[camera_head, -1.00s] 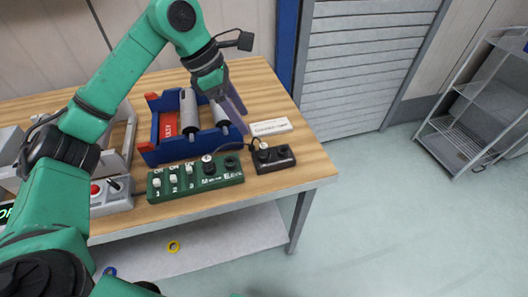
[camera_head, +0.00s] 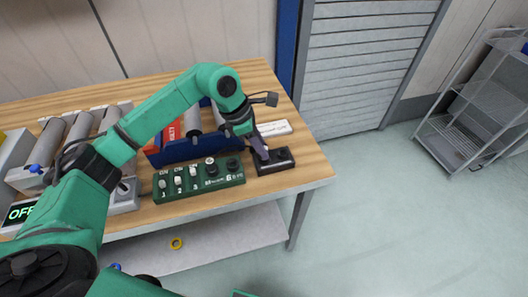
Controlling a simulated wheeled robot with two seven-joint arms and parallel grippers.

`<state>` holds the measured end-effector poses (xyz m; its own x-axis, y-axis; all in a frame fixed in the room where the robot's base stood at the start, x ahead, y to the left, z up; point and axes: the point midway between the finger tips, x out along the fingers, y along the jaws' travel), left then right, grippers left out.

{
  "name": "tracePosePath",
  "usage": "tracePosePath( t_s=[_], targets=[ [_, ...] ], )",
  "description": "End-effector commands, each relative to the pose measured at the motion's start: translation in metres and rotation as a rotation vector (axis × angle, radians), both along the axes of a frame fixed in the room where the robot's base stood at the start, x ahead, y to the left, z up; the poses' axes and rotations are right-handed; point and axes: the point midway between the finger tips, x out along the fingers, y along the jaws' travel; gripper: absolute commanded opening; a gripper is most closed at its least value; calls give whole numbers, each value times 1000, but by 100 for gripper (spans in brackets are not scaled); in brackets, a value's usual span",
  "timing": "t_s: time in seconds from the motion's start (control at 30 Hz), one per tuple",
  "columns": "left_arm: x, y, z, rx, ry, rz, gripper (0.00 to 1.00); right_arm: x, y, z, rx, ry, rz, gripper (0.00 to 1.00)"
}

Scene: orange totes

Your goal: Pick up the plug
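My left gripper (camera_head: 263,156) reaches down from above to the black socket box (camera_head: 274,167) at the table's right front. Its grey-purple fingertips are at the box's left side, where the plug sits. The plug is hidden behind the fingers, so I cannot tell whether they are open or shut on it. The green switch panel (camera_head: 198,196), with several white switches and dark knobs, lies just left of the black box. My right gripper is not in view.
A blue bin (camera_head: 190,151) with grey rollers and a red box stands behind the panel. A white labelled block (camera_head: 273,129) lies behind the black box. Grey rollers (camera_head: 78,137) and an OFF display (camera_head: 20,212) are at the left. The wooden table's (camera_head: 311,157) right edge is close.

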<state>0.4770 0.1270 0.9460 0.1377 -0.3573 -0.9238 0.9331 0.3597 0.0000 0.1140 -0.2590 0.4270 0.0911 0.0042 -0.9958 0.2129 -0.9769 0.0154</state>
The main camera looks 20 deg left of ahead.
Motion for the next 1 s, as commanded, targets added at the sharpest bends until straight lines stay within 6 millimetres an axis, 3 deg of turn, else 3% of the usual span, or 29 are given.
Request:
tracePosePath(
  t_s=[0.3,0.47,0.57,0.8,1.0],
  targets=[
    [0,0,2,-1,-1,0,0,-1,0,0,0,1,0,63],
    [1,0,18,-1,-5,1,0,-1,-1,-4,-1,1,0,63],
    [1,0,41,-2,-7,-1,0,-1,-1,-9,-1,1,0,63],
    [1,0,135,-2,-9,0,0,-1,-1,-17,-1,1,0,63],
    [0,0,188,-1,-3,1,0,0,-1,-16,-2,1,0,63]
  ],
)
